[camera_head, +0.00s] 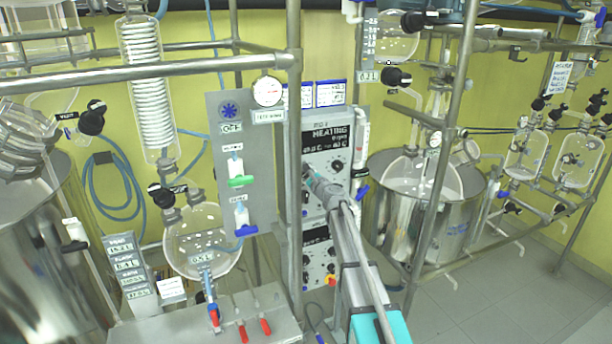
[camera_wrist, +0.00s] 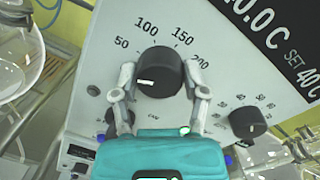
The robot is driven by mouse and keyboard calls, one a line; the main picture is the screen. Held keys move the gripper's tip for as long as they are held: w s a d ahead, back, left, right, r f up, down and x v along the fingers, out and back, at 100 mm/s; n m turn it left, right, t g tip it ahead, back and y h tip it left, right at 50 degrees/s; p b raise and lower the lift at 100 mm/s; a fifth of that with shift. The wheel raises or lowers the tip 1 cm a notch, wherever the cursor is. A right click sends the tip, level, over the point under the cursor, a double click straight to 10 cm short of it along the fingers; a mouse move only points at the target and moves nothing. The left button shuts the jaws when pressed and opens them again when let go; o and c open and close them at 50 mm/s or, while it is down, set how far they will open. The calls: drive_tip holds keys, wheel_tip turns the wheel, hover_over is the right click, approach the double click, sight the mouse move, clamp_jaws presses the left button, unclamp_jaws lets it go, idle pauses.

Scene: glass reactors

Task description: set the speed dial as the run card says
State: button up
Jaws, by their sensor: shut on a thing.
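In the wrist view a black round dial (camera_wrist: 158,72) sits on a grey panel. Its printed scale shows 50, 100, 150 and 200 around its upper side. A white mark on the dial lies on its left part. My gripper (camera_wrist: 160,80) has one finger on each side of the dial and is shut on it. I cannot read a name for this dial. In the head view my gripper (camera_head: 314,183) is at the grey control panel (camera_head: 342,132) marked HEATING and hides part of its front. Which sheet is the run card is not legible.
A second black knob (camera_wrist: 248,122) is right of the held dial, beside a display reading SET 40 C. Two white cards (camera_head: 331,94) hang above the panel. A steel post (camera_head: 294,200) stands close left of my arm. A round flask (camera_head: 203,240) and a steel vessel (camera_head: 395,225) flank it.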

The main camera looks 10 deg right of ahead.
drive_tip(key=m, duration=0.5)
idle(0.4)
drive_tip(key=o, duration=1.2)
drive_tip(key=shift+d, duration=0.1)
drive_tip(key=shift+c, duration=0.2)
